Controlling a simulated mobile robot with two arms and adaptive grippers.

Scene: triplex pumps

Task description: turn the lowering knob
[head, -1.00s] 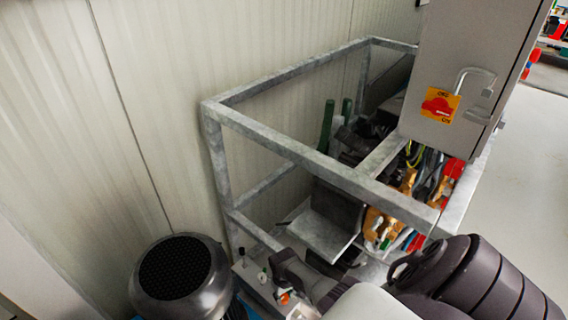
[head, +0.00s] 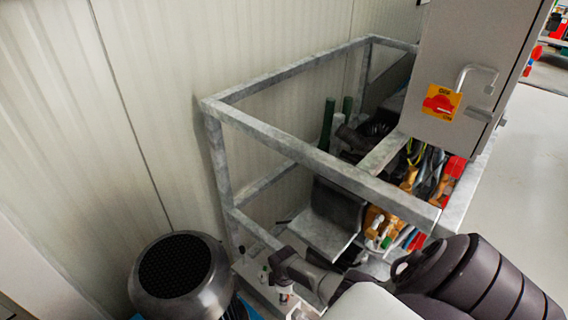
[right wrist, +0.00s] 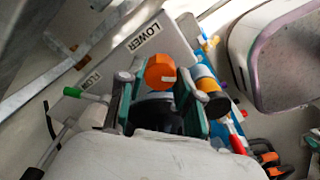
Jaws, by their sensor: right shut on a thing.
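The lowering knob (right wrist: 160,72) is an orange knob in the right wrist view, beside a white "LOWER" label (right wrist: 145,37) on a pale panel. My right gripper (right wrist: 158,88) has its teal-padded fingers on either side of the knob and is shut on it. In the head view my right gripper (head: 283,290) is low in the middle, over a pale panel beside the metal frame, and it largely hides the knob there. My left gripper is in neither view.
A galvanised frame (head: 290,150) stands beside the right gripper. A dark round motor cover (head: 180,270) is to its left. A grey cabinet (head: 465,70) with a red and yellow switch is at upper right. A second label (right wrist: 90,80) and a green-tipped lever (right wrist: 85,95) lie near the fingers.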

